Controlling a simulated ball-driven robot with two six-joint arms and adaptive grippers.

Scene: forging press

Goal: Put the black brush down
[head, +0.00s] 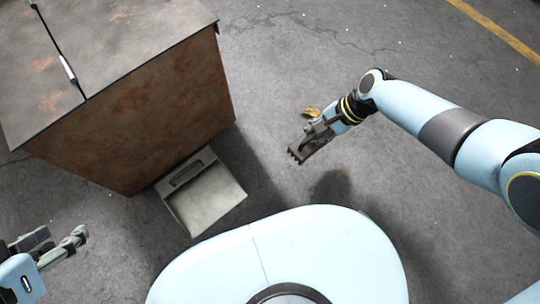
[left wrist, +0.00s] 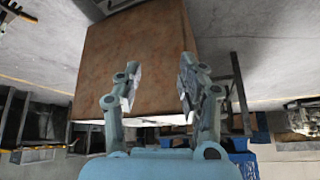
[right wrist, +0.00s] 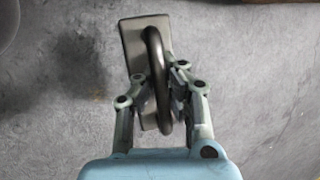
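My right gripper (right wrist: 162,78) is shut on that handle. In the head view my right gripper (head: 318,132) holds the brush (head: 297,154) over the grey floor, right of the rusty box. I cannot tell how high above the floor it is. My left gripper (head: 70,250) is empty at the lower left. The left wrist view shows its fingers (left wrist: 158,85) apart.
A large rusty metal box (head: 140,110) stands at the upper left. A grey dustpan-like metal tray (head: 212,205) lies on the floor against its side. The floor (head: 300,60) beyond is mostly clear.

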